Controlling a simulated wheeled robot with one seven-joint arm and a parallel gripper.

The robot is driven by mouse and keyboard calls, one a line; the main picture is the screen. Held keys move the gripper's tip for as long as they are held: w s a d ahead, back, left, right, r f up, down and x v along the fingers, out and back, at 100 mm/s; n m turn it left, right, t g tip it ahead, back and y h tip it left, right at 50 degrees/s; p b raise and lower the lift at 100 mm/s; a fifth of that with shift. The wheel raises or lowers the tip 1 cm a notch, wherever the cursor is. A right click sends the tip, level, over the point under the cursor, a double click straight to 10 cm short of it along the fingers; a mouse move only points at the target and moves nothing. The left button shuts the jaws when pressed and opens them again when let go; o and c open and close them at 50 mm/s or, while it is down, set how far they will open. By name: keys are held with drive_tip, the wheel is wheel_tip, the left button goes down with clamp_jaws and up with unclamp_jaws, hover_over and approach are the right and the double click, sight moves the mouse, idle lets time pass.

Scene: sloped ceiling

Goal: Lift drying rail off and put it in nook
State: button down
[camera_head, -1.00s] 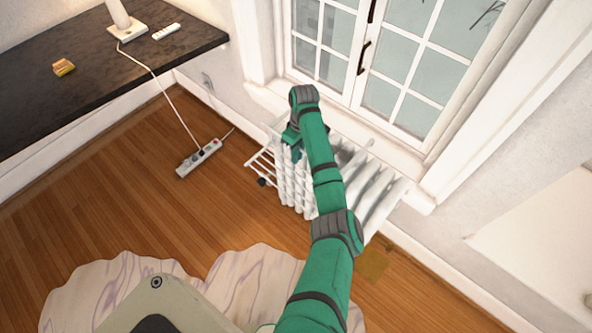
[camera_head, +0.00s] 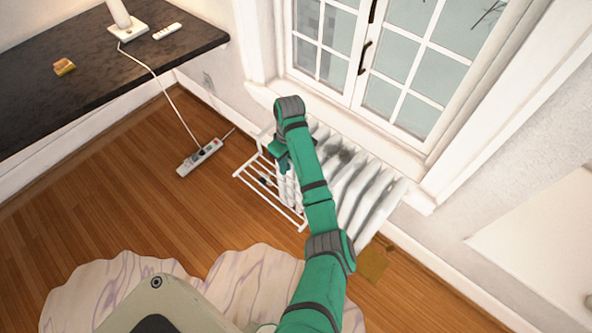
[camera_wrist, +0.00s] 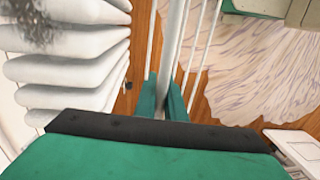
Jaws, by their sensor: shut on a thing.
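The drying rail (camera_head: 270,189) is a white wire rack with several parallel bars, at the left side of the white radiator (camera_head: 358,190) under the window. My gripper (camera_head: 279,158) is at the rail's upper part, beside the radiator's left end. In the wrist view my gripper (camera_wrist: 162,100) is shut on a pale bar of the drying rail (camera_wrist: 177,45), with more thin bars to its right. The radiator's fins (camera_wrist: 70,70) fill the left of that view. My arm hides part of the radiator and of the rail. I cannot make out a nook.
A power strip (camera_head: 199,157) lies on the floor left of the rail, its cord running up to the dark counter (camera_head: 120,60). A marbled rug (camera_head: 120,285) lies in front. Open wooden floor (camera_head: 130,190) is to the left.

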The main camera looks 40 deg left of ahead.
drive_tip(key=s, duration=0.7)
drive_tip(key=shift+s+a+r, duration=0.25)
drive_tip(key=shift+a+r, duration=0.05)
idle(0.5)
drive_tip(key=s+a, duration=0.1)
drive_tip(key=s, duration=1.3)
idle(1.0)
drive_tip(key=s+r, duration=0.2)
drive_tip(key=s, duration=0.8)
drive_tip(key=s+a+r, duration=0.1)
drive_tip(key=s+r, duration=0.1)
drive_tip(key=s, duration=0.8)
drive_tip(key=shift+a, duration=0.3)
idle(1.2)
